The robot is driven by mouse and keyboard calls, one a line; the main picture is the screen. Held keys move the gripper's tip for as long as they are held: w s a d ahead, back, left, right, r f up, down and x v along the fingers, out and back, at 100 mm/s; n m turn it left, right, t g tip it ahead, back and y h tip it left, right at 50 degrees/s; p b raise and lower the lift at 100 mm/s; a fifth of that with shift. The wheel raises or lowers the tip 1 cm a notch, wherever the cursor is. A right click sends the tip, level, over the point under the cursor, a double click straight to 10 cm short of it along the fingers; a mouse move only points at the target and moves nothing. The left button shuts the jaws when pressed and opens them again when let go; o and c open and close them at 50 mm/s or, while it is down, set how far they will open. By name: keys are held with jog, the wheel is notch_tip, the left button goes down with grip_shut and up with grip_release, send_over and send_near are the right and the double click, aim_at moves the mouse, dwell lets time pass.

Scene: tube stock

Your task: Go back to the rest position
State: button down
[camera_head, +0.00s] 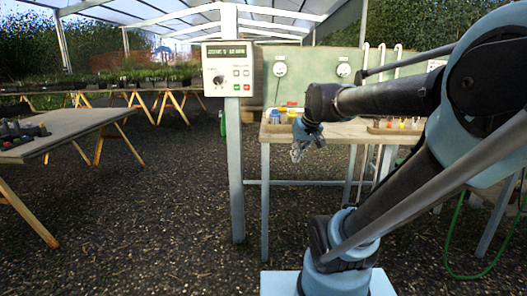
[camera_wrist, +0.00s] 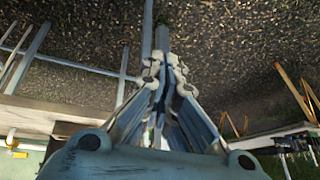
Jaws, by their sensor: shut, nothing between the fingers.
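My gripper (camera_head: 297,152) hangs in front of the near edge of the wooden work table, in the middle of the head view. It points downward and is apart from the table top. In the wrist view my gripper (camera_wrist: 164,62) has its fingers drawn together, with nothing held between them. Gravel floor shows beyond the fingertips. My arm crosses the right side of the head view and hides part of the table.
The work table (camera_head: 343,133) carries blue, red and yellow items at its left and a rack (camera_head: 397,130) at its right. A grey post (camera_head: 235,170) with a control box (camera_head: 228,69) stands left of my gripper. Another table (camera_head: 75,128) is at far left. Open gravel lies between.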

jog(key=s+d+f+m+g+h, duration=0.1)
jog(key=s+d+f, duration=0.2)
jog(key=s+f, duration=0.4)
jog(key=s+d+f+m+g+h, duration=0.1)
jog(key=s+d+f, duration=0.3)
jog(key=s+f, duration=0.4)
jog(key=shift+s+d+g, duration=0.15)
jog(key=shift+s+g, duration=0.25)
jog(key=shift+s, duration=0.55)
jog(key=shift+w+f, duration=0.15)
jog(key=shift+w, duration=0.35)
jog(key=c, duration=2.4)
grip_release()
